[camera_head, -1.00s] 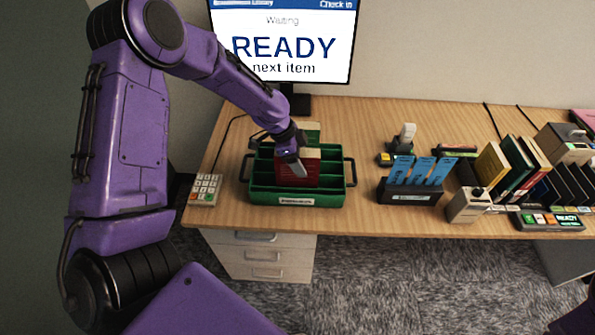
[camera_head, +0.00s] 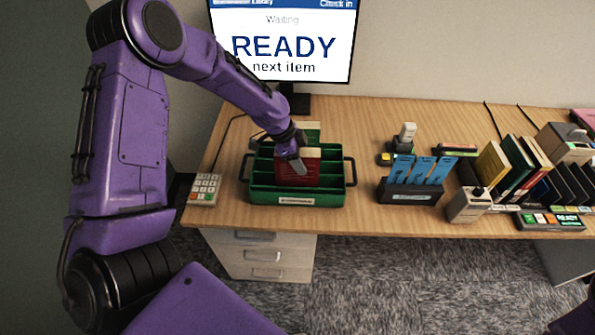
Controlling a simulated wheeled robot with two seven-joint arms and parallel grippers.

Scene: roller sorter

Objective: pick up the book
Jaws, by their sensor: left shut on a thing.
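A dark red book (camera_head: 308,172) stands upright in the green divided tray (camera_head: 265,197) at the left of the desk. My left gripper (camera_head: 297,163) comes down from the upper left and is shut on this book at its upper left part. The book's lower edge is hidden inside the tray, so I cannot tell whether it touches the bottom. A green and cream item (camera_head: 311,128) shows behind it at the back of the tray. Of my right arm only a purple part shows at the lower right corner; its gripper is out of view.
A monitor (camera_head: 283,45) reading "READY next item" stands behind the tray. A keypad (camera_head: 204,188) lies left of it. To the right are a dark holder with blue cards (camera_head: 418,171), a scanner-like device (camera_head: 407,133), and several upright books (camera_head: 520,165). Bare desk lies between tray and card holder.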

